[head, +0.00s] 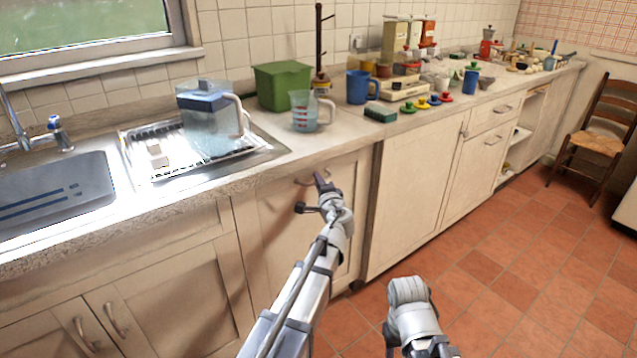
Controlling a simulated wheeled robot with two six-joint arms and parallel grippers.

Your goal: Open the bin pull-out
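The bin pull-out (277,238) is a cream cabinet front under the counter, between the sink cabinet and the longer run of cupboards. It looks closed, flush with its neighbours. Its curved metal handle (303,184) is near the top of the front and is partly hidden by my gripper. My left gripper (309,195) is in front of this handle with its two dark fingers apart. I cannot tell whether a finger touches the handle. My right arm shows at the bottom centre, but its gripper is not visible.
A sink (52,190) and a draining rack with a water filter jug (208,125) are at the left. A green box (283,86), a blue mug (360,88) and several small items stand along the counter. A wooden chair (597,130) is far right. The tiled floor (480,290) is clear.

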